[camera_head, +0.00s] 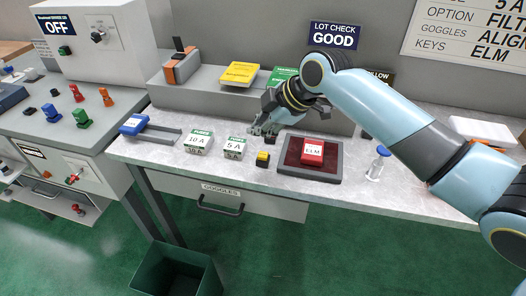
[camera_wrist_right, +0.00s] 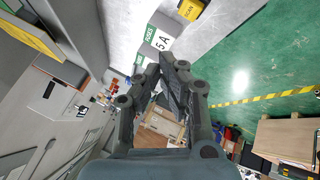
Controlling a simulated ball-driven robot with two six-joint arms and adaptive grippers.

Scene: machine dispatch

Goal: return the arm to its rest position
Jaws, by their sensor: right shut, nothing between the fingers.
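My right arm comes in from the right in the head view, bent over the bench. Its right gripper (camera_head: 264,126) is above the back part of the bench, behind the 5 A fuse box and the small yellow-and-black block. In the right wrist view the fingers of the right gripper (camera_wrist_right: 166,62) are together at the tips, with nothing between them. My left gripper does not show in either view.
On the bench (camera_head: 262,176) stand a 10 A box (camera_head: 198,141), a 5 A box (camera_head: 235,146), a yellow block (camera_head: 262,159) and a dark red tray (camera_head: 288,165) holding a red ELM box (camera_head: 313,152). A raised shelf (camera_head: 215,98) is behind. A green bin (camera_head: 172,272) stands on the floor.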

